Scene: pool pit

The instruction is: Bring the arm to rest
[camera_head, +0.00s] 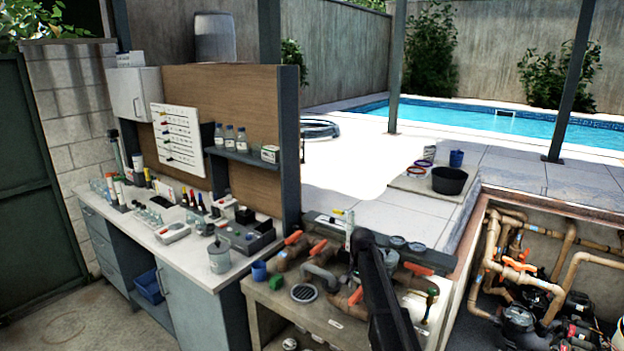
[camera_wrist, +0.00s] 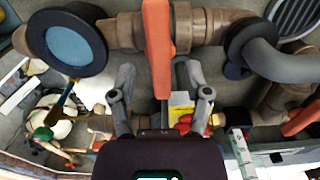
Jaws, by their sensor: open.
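My gripper (camera_wrist: 158,78) shows in the wrist view with its two grey fingers spread apart. An orange valve handle (camera_wrist: 158,45) on a brown pipe lies in the gap between the fingers in the picture. Whether the fingers touch it I cannot tell. My dark arm (camera_head: 384,295) rises over the pipe bench (camera_head: 272,318) in the head view and hides part of the pipework. My fingers cannot be made out there.
Brown pipes with orange handles (camera_head: 293,237) crowd the bench. A grey curved pipe (camera_wrist: 275,65) and a round blue-faced fitting (camera_wrist: 72,45) flank the gripper. A counter (camera_head: 135,222) stands left. Pit pipework (camera_head: 570,258) is at right. Free space lies above the bench.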

